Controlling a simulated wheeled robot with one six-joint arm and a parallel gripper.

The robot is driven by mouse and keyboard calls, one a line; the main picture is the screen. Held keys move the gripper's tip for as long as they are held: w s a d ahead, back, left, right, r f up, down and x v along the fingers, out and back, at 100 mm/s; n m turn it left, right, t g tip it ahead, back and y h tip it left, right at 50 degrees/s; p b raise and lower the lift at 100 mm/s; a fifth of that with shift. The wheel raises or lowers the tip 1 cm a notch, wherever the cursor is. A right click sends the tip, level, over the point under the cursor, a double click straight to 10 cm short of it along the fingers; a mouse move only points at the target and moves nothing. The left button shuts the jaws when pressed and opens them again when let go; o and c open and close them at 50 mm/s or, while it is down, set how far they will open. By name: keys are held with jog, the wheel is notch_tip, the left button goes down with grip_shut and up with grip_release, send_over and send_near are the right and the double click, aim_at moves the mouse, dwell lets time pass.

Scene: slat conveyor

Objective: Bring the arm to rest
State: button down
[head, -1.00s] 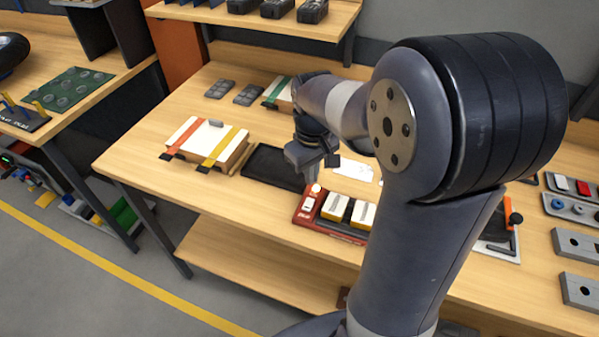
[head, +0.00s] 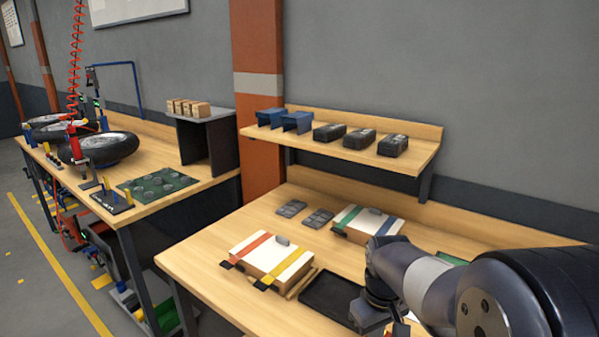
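My arm (head: 430,283) reaches in from the lower right of the head view, bent over the wooden workbench. My gripper (head: 371,316) hangs at its end, beside the right end of a black tray (head: 318,297). It is small and partly cut by the bottom edge of the picture, so its fingers and anything between them cannot be made out.
A box with red and yellow straps (head: 268,262) lies left of the tray. A box with green and blue straps (head: 350,226) and grey moulded pads (head: 305,214) lie behind. A shelf (head: 425,155) with black and blue items stands above. Another bench (head: 160,200) with wheels is at left.

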dwell(0.3)
jog(key=s+r+p, duration=0.3)
jog(key=r+p, duration=0.3)
jog(key=r, duration=0.2)
jog(key=shift+a+r+p, duration=0.3)
jog(key=shift+r, duration=0.1)
dwell(1.4)
jog(key=shift+s, duration=0.1)
